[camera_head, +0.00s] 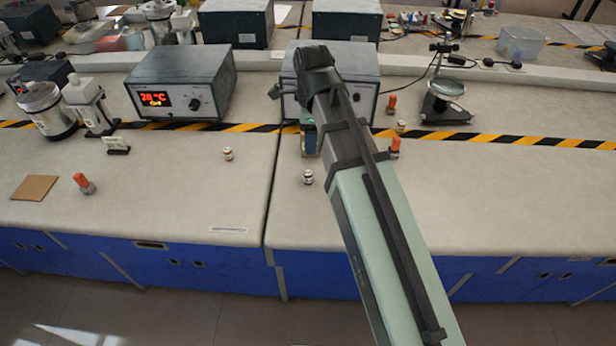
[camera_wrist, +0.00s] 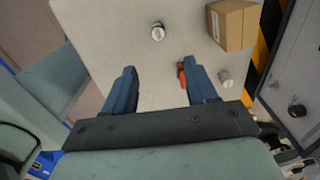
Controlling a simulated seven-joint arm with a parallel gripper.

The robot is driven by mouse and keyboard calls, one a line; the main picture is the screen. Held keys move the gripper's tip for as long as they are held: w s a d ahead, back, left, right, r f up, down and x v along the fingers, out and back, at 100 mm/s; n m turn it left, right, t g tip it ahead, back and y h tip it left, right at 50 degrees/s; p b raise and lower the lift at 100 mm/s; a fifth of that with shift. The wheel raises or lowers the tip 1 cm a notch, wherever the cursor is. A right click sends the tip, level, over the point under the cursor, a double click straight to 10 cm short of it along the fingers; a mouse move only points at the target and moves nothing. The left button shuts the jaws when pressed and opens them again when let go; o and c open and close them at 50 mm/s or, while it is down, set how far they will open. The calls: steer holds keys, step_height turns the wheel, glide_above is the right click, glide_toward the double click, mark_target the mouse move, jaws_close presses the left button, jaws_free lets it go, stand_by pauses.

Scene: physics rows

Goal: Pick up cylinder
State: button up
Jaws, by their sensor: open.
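Several small upright cylinders could be the one named, and I cannot tell which. In the wrist view, a small black-and-white cylinder (camera_wrist: 157,32) stands beyond my open fingers. An orange piece (camera_wrist: 181,75) shows beside the right finger, which partly hides it. A pale grey cylinder (camera_wrist: 225,77) stands further right. My gripper (camera_wrist: 158,66) is open, with two blue fingers and only bare bench between them. In the head view, a black-and-white cylinder (camera_head: 308,177) stands left of my arm.
A cardboard box (camera_wrist: 231,25) stands at upper right in the wrist view. In the head view, a grey instrument with a red display (camera_head: 180,85) stands at back left. An orange-topped piece (camera_head: 395,147) is close beside my arm. The front bench is mostly clear.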

glide_above(308, 173)
steer(key=f, duration=0.8)
steer(key=shift+d+f, duration=0.2)
steer(key=shift+d, duration=0.2)
steer(key=shift+a+f, duration=0.2)
steer(key=shift+f, duration=1.15)
steer(key=shift+a+f, duration=0.15)
steer(key=shift+f, duration=1.15)
jaws_close()
